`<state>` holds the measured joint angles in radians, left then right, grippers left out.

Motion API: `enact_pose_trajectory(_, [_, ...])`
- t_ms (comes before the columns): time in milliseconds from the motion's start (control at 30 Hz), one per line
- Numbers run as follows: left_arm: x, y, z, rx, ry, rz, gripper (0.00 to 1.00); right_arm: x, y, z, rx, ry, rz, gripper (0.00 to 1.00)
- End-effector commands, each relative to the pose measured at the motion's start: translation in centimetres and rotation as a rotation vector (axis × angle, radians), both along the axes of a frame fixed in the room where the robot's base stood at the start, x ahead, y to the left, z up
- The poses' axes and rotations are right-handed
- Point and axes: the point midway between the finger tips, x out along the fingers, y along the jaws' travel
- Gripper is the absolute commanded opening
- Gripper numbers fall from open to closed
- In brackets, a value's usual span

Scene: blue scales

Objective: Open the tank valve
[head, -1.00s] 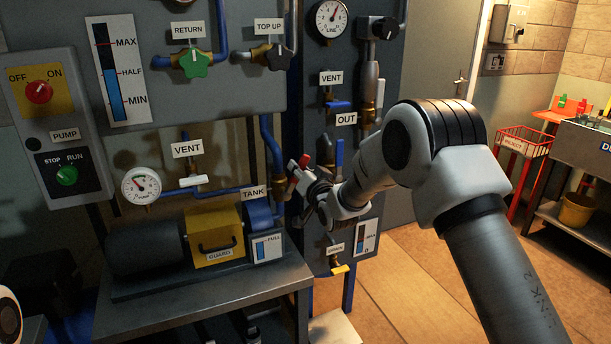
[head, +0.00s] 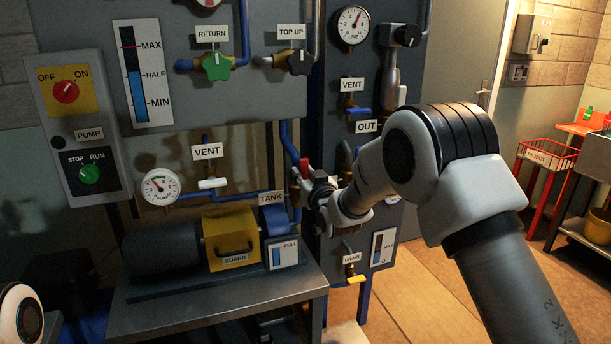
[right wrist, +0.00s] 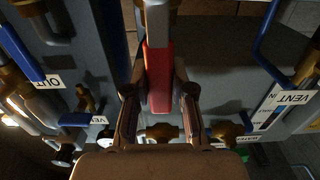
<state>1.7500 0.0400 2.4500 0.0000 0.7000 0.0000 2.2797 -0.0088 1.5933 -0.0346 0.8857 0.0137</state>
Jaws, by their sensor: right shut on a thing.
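The tank valve has a red lever handle (head: 304,170), beside the TANK label (head: 272,197) on the blue pipe right of the pump. My right gripper (head: 314,188) is at this valve, with its fingers around the lever. In the right wrist view the red lever (right wrist: 160,78) lies between the two fingers of the gripper (right wrist: 160,95), which are shut on it. In the head view the lever's red end points upward, close to the vertical pipe; the gripper hides the rest of the valve. My left gripper is not in view.
The yellow guard (head: 229,238) and pump stand on a grey bench (head: 215,305) left of the gripper. A white-handled vent valve (head: 213,183) and a gauge (head: 160,187) sit above them. The OUT valve and the yellow-handled drain valve (head: 356,279) are on the right panel.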

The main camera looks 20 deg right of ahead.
Motion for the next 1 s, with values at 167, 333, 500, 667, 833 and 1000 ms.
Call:
enact_pose_trajectory(167, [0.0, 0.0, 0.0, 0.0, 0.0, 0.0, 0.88, 0.0, 0.1, -0.2, -0.005, 0.004, 0.002, 0.0])
enact_pose_trajectory(333, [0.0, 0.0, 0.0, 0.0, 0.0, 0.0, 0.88, 0.0, 0.1, -0.2, -0.005, 0.004, 0.002, 0.44])
enact_pose_trajectory(500, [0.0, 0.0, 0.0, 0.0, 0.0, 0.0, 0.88, 0.0, 0.1, -0.1, -0.003, 0.003, 0.002, 0.5])
enact_pose_trajectory(667, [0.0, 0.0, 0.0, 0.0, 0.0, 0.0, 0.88, -0.1, 0.0, -0.1, -0.002, 0.002, 0.001, 0.5])
enact_pose_trajectory(833, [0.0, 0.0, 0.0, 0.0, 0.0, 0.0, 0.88, -2.0, 0.0, 0.0, -0.002, 0.003, 0.001, 0.5])
enact_pose_trajectory(1000, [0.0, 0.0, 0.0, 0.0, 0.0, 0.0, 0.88, -6.4, -0.2, -0.1, -0.002, 0.006, 0.001, 0.5])
